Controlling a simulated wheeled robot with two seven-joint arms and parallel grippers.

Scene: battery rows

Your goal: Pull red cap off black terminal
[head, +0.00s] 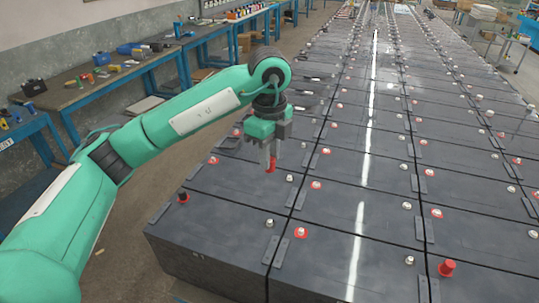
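My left gripper (270,157) hangs fingers down over the left battery rows. A small red cap (270,166) shows at its fingertips, and the fingers look closed on it. The cap appears to be above the battery tops, though its exact height is hard to judge. A dark terminal (183,198) with red on it stands on the near left battery, left of and nearer than the gripper. Another red cap (447,268) stands upright on the near right battery. My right gripper is not in view.
Long rows of black batteries (340,240) fill the middle and right, with silver terminals, some red-ringed. Blue-framed workbenches (150,70) with tools and bottles line the left wall. A cart (512,52) stands at the far right. Open floor lies between benches and batteries.

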